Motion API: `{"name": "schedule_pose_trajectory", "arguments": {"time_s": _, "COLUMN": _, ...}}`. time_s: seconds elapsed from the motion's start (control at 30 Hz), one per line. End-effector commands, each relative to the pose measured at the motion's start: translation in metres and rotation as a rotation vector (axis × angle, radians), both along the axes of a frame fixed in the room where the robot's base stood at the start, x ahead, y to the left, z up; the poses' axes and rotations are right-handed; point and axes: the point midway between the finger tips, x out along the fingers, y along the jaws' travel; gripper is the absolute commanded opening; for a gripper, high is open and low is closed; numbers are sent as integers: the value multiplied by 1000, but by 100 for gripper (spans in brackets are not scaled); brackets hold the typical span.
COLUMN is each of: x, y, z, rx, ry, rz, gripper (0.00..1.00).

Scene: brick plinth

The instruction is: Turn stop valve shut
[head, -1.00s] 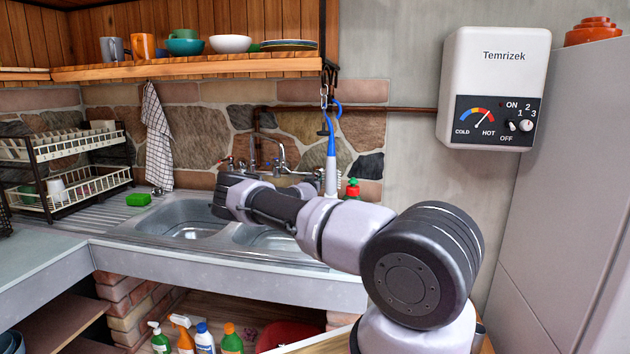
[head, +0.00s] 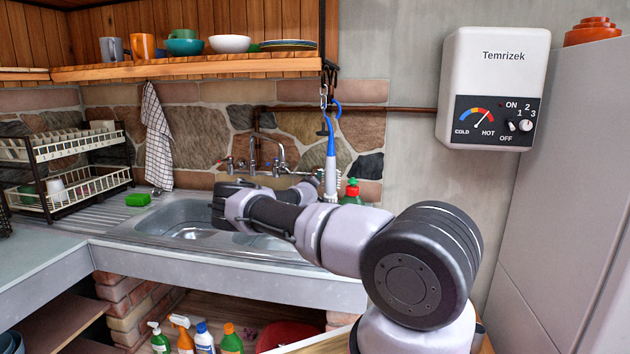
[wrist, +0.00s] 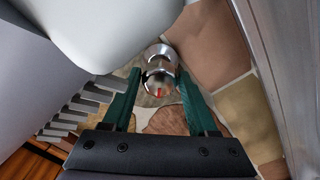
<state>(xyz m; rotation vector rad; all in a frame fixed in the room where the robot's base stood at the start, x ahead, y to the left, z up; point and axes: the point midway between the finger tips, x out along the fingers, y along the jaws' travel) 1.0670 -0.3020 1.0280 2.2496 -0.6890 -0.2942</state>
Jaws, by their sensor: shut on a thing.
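A round chrome valve knob (wrist: 158,82) with a small red mark sits between the two green fingers of my gripper (wrist: 157,98) in the wrist view. The fingers are shut on it, one on each side. Another rounded chrome part (wrist: 161,55) shows just beyond the knob. In the head view, my dark wrist (head: 226,194) is over the sink, and I cannot make out the fingertips or the held knob there.
A chrome tap (head: 280,155) with a red-marked handle stands behind the double sink (head: 170,222). A dish rack (head: 70,180) stands left. A large pale rounded surface (wrist: 110,25) is close in the wrist view.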

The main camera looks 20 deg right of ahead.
Motion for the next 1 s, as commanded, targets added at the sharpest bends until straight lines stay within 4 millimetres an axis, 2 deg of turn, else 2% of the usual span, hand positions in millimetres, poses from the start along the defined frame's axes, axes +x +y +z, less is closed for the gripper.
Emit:
{"name": "schedule_pose_trajectory", "arguments": {"time_s": 0.6, "x": 0, "y": 0, "z": 0, "rx": -459, "ry": 311, "rz": 2, "gripper": 3}}
{"name": "schedule_pose_trajectory", "arguments": {"time_s": 1.0, "x": 0, "y": 1, "z": 0, "rx": -618, "ry": 419, "rz": 2, "gripper": 3}}
